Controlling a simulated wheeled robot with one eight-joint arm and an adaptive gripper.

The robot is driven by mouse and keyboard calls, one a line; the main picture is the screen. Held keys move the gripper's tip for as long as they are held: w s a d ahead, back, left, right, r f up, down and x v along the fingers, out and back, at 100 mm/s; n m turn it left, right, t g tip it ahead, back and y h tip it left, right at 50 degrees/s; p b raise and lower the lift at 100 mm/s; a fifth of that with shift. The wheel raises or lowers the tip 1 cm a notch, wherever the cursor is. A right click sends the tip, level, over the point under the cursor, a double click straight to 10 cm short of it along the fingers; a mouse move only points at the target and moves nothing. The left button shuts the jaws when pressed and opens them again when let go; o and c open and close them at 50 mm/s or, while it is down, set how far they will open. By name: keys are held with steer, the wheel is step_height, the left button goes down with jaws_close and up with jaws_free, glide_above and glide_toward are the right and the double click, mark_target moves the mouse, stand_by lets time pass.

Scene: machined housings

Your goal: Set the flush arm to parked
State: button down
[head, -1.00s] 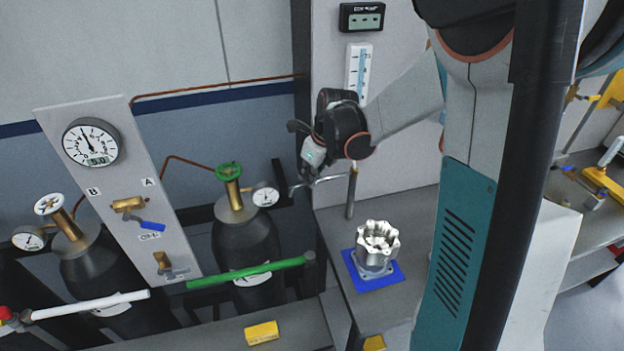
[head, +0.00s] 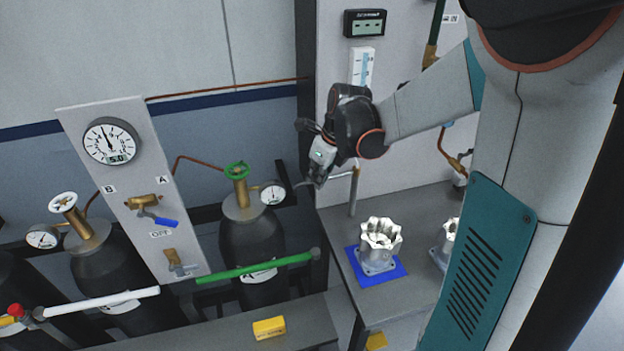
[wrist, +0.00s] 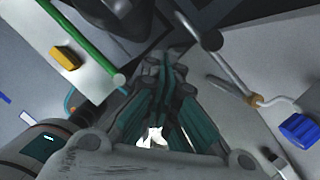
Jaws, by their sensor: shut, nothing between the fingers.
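The flush arm (head: 341,175) is a thin bent metal tube on top of an upright post (head: 354,195) with a brass-coloured collar, at the left edge of the bench. Its free end points left, toward the gas cylinders. My gripper (head: 316,183) is shut and empty. In the head view it overlaps the tube; whether it touches is unclear. In the wrist view my gripper (wrist: 166,55) lies left of the tube, with a visible gap between them.
A silver housing (head: 380,240) stands on a blue pad (head: 396,274) on the bench, right of the post. A second housing (head: 447,238) is partly hidden by my arm. A green-handled cylinder (head: 250,235), a gauge panel (head: 150,230) and a yellow block (head: 269,328) are left.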

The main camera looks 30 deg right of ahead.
steer(key=p+v, duration=0.1)
steer(key=v, duration=0.5)
steer(key=shift+a+r, duration=0.4)
